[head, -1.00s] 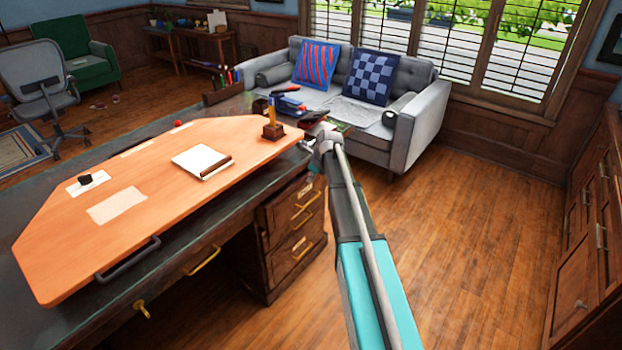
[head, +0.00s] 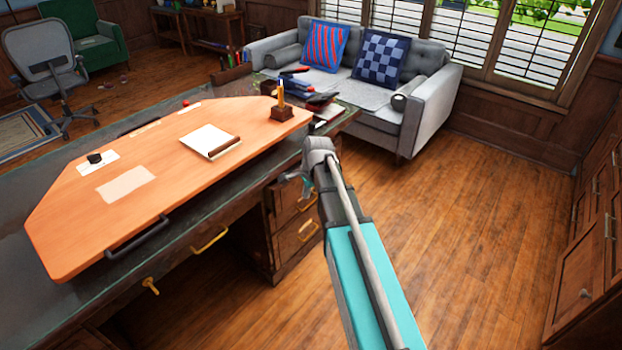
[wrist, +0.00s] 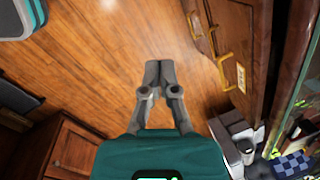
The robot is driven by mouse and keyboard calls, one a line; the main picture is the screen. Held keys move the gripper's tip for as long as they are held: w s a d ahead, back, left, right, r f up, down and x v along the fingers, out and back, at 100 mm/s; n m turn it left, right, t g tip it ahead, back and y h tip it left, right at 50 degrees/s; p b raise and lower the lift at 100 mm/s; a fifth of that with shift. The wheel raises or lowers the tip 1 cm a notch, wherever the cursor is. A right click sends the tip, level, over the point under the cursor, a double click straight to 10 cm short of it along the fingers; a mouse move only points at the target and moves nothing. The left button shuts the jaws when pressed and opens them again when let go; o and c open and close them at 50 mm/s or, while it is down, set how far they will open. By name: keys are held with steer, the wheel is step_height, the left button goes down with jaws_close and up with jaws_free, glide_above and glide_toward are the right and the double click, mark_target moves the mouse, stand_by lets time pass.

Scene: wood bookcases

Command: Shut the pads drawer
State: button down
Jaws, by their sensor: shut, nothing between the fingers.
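The desk's right pedestal has drawers with gold handles, an upper drawer front (head: 292,196) and a lower one (head: 297,238). In the wrist view a drawer front with a gold handle (wrist: 223,70) and a pale label (wrist: 241,78) stands at upper right. The label is too small to read, so I cannot tell which drawer is for pads or how far any is pulled out. My gripper (wrist: 159,70) is shut and empty, pointing down over the floor left of the drawer fronts. In the head view my arm partly hides it beside the upper drawer.
The desk (head: 215,205) carries an orange board (head: 150,185), a notepad (head: 210,140) and a pencil holder (head: 282,112). A grey sofa (head: 428,105) stands behind. A wooden cabinet (head: 585,250) lines the right side. The wood floor (head: 480,220) between is clear.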

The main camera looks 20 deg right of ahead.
steer(key=s+a+n+g, duration=0.1)
steer(key=s+a+n, duration=0.2)
steer(key=s+n, duration=0.5)
steer(key=s+a+n+h, duration=0.1)
steer(key=s+a+n, duration=0.2)
steer(key=s+n, duration=0.4)
steer(key=shift+s+f+n+g+h, duration=0.2)
steer(key=shift+s+n+g+h, duration=0.15)
steer(key=shift+s, duration=0.85)
steer(key=shift+d, duration=0.1)
